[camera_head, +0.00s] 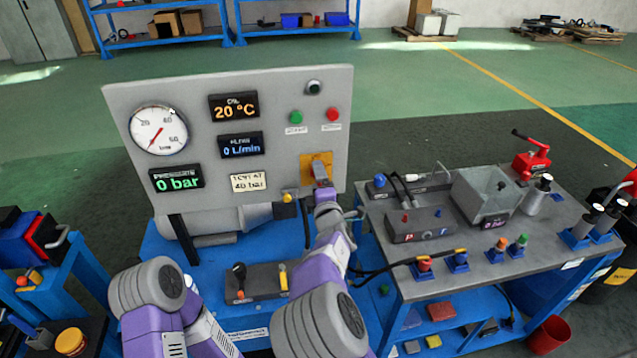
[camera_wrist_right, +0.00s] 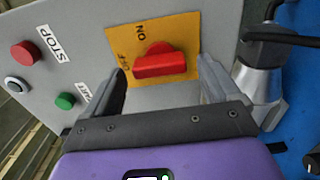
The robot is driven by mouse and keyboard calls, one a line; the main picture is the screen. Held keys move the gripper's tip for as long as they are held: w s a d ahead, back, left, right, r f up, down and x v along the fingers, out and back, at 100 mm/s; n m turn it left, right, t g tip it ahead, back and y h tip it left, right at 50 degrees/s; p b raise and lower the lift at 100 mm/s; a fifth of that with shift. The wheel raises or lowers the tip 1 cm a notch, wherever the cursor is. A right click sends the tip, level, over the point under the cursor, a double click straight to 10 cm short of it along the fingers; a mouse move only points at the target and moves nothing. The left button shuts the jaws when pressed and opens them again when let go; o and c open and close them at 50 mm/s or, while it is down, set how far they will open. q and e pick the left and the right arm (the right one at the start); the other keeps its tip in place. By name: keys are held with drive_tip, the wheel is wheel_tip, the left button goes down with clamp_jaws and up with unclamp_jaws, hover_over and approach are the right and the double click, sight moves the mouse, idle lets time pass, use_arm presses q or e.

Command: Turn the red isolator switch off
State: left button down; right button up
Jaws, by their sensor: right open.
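The red isolator switch (camera_wrist_right: 158,62) sits on a yellow plate (camera_wrist_right: 182,42) on the grey panel. Its bar lies across the wrist picture, its left end toward the OFF label (camera_wrist_right: 123,61); the ON label (camera_wrist_right: 140,32) is above it. My right gripper (camera_wrist_right: 162,72) is open, one finger to each side of the bar, with visible gaps and nothing held. In the head view, my right gripper (camera_head: 322,180) is at the yellow plate (camera_head: 307,162) and hides the switch. My left gripper is out of view; only its arm shows.
The panel (camera_head: 285,85) carries a dial, displays, a green button (camera_head: 296,117) and a red button (camera_head: 333,114). A grey fitting with a black handle (camera_wrist_right: 262,75) stands close to the right finger in the wrist view. A crowded workbench (camera_head: 480,270) is at right.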

drive_tip(key=s+d, duration=0.1)
drive_tip(key=s, duration=0.6)
drive_tip(key=shift+s+d, duration=0.2)
drive_tip(key=shift+s, duration=0.05)
drive_tip(key=shift+f, duration=0.1)
drive_tip(key=s+d+f+m+g+h, duration=0.25)
drive_tip(key=d+f+m, duration=0.2)
drive_tip(key=f, duration=0.55)
drive_tip(key=s+d+f+m+g+h, duration=0.1)
drive_tip(key=d+f+m+g, duration=0.2)
drive_tip(key=d+f, duration=0.5)
drive_tip(key=s+d+f+m+g, duration=0.2)
drive_tip(key=s+f+m+g, duration=0.35)
drive_tip(key=s+f, duration=0.8)
drive_tip(key=s+a+f+m+g+y, duration=0.1)
drive_tip(key=s+a+f+m+g, duration=0.1)
drive_tip(key=s, duration=0.3)
drive_tip(key=s+a+f+m+g+y, duration=0.2)
drive_tip(key=s+m, duration=0.2)
drive_tip(key=s, duration=0.2)
drive_tip(key=s+a+f+m+g+y, duration=0.1)
drive_tip(key=s+f+m+g, duration=0.1)
drive_tip(key=s, duration=0.4)
drive_tip(key=shift+a+f+m, duration=0.4)
drive_tip(key=shift+f+m, duration=0.1)
drive_tip(key=shift+m, duration=0.5)
